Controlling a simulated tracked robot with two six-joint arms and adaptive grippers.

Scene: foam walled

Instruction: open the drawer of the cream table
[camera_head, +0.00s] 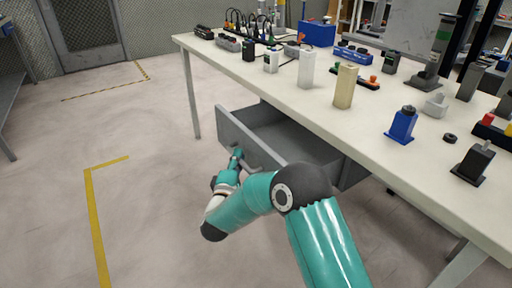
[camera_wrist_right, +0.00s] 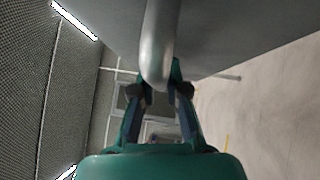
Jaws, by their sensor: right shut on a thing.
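The cream table (camera_head: 300,100) runs from the upper left to the right in the head view. Its grey drawer (camera_head: 248,138) stands pulled out under the top, and its inside shows empty where visible. My right gripper (camera_head: 237,155) is at the drawer's front and is shut on the handle. The metal drawer handle (camera_wrist_right: 157,50) also shows in the right wrist view, between the fingers of the right gripper (camera_wrist_right: 160,88). The grey drawer front (camera_wrist_right: 225,35) fills the top of that view. My left gripper is not in view.
On the table stand a cream block (camera_head: 346,86), a white block (camera_head: 307,69), a blue bottle-like item (camera_head: 402,124) and several small devices. A table leg (camera_head: 191,95) stands at the left. The floor (camera_head: 130,185) left of the drawer is clear, with yellow tape lines.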

